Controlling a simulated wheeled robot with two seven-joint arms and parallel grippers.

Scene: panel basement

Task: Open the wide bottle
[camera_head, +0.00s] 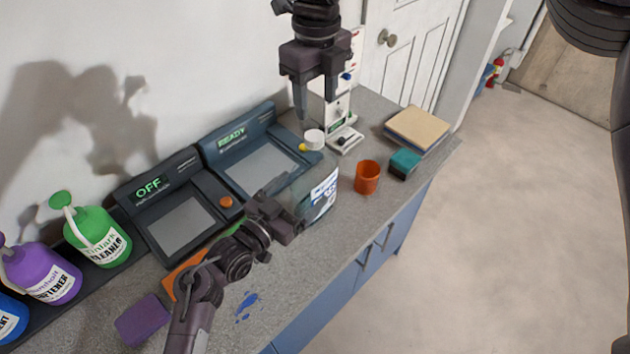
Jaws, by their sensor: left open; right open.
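The wide bottle (324,192) is a clear, broad container with a white and blue label. It stands on the counter at centre, partly hidden behind my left gripper. My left gripper (297,192) is open at the bottle's left side; I cannot tell whether its fingers touch or straddle it. My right gripper (317,106) is open, points down and is empty. It is above and behind the bottle. A white round cap-like piece (314,138) shows below the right gripper's fingers; I cannot tell whether it belongs to the bottle.
An orange cup (367,177), a teal block (404,163) and a stacked tan block (417,128) are to the right. Two dark panels, "OFF" (180,215) and "READY" (258,165), line the wall. Green (98,236) and purple (45,274) jugs stand left. A purple sponge (143,319) lies in front.

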